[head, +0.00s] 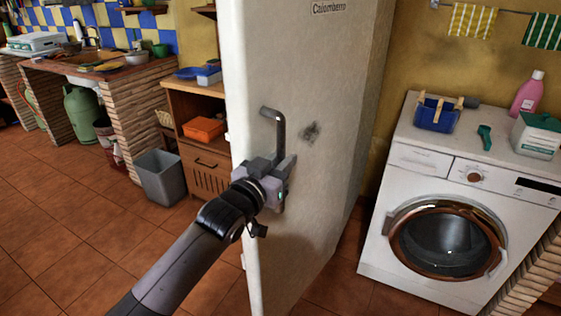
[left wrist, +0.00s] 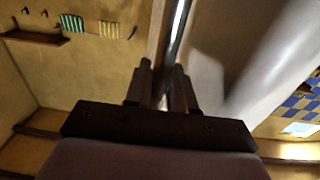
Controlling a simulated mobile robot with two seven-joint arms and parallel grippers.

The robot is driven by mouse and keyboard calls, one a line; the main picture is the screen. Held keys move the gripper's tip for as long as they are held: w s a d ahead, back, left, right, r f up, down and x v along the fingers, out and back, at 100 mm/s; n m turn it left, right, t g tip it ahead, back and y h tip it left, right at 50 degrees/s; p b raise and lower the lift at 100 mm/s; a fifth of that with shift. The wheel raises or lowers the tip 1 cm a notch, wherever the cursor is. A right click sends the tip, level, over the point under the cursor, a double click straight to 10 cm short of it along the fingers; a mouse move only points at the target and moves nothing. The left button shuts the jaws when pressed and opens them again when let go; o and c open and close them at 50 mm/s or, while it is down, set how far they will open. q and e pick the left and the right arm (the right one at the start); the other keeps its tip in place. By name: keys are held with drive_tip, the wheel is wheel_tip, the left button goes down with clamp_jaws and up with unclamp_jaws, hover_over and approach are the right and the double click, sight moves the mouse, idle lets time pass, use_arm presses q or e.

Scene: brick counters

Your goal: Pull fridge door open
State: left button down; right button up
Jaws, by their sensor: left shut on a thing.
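The fridge (head: 325,110) is tall and off-white, with a brand label near its top, in the middle of the head view. Its curved dark metal handle (head: 279,128) stands out from the front face near the left edge. My left gripper (head: 280,170) is shut on the lower part of the handle and hides that part. In the left wrist view, the handle (left wrist: 178,45) rises from between the fingers (left wrist: 162,90), with the pale fridge surface (left wrist: 232,50) close at the right. I cannot tell clearly whether the door is ajar. My right gripper is not in view.
A washing machine (head: 450,200) stands right of the fridge, with a blue basket (head: 435,115) and a pink bottle (head: 527,93) on top. At left are a wooden cabinet (head: 208,170), a grey bin (head: 160,178) and brick counters (head: 130,125). The tiled floor (head: 75,240) at front left is clear.

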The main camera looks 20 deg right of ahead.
use_arm(q)
drive_tip(key=shift+r, duration=0.1)
drive_tip(key=c, duration=1.1)
unclamp_jaws()
drive_tip(key=shift+d, duration=0.1)
drive_tip(key=shift+s, duration=0.1)
drive_tip(key=v, duration=0.7)
